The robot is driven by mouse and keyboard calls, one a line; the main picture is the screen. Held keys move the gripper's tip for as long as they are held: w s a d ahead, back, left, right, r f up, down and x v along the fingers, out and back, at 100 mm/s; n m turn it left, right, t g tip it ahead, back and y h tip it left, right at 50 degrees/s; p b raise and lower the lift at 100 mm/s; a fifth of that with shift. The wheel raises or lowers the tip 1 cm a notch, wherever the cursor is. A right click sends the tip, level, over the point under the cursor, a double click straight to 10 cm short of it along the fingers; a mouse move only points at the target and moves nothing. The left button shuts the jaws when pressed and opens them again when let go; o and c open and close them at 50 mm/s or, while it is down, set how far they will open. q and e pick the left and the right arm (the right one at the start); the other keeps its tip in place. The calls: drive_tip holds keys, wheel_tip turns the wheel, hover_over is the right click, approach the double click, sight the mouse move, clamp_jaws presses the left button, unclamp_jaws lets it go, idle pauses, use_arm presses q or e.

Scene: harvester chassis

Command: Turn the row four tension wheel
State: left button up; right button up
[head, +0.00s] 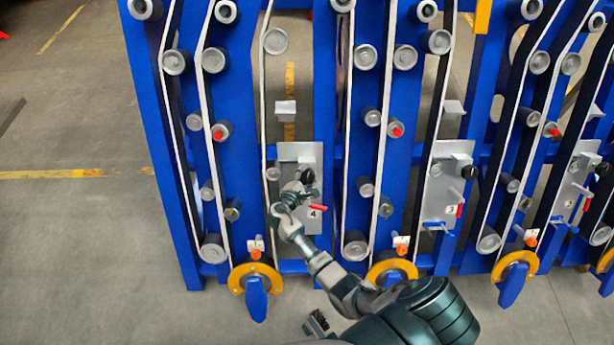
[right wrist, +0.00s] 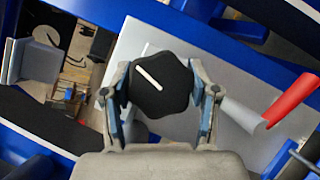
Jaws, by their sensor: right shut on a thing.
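The row four tension wheel (right wrist: 160,84) is a black lobed knob with a white pointer line, which slants from upper left to lower right in the right wrist view. In the head view the wheel (head: 308,174) sits on the grey plate (head: 290,153) labelled 4, partly behind my gripper. My right gripper (head: 299,189) is at that plate. The right wrist view shows its fingers (right wrist: 160,95) shut on the wheel, one pad on each side. A dark gripper-like part (head: 317,323) at the bottom edge may be my left gripper; its jaws are unclear.
A red-tipped lever (right wrist: 290,102) sticks out close to the right finger; it also shows beside the 4 label (head: 318,208). Blue uprights and belts flank the plate. A similar plate labelled 3 (head: 447,185) stands to the right. Open floor (head: 80,250) lies left.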

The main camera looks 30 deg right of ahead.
drive_tip(key=shift+s+f, duration=0.15)
drive_tip(key=shift+f, duration=0.05)
drive_tip(key=o, duration=1.2)
drive_tip(key=shift+c, duration=0.2)
drive_tip(key=shift+r, duration=0.15)
drive_tip(key=shift+a, duration=0.15)
drive_tip(key=v, duration=1.1)
drive_tip(key=shift+s+a, duration=0.15)
drive_tip(key=shift+a, duration=0.25)
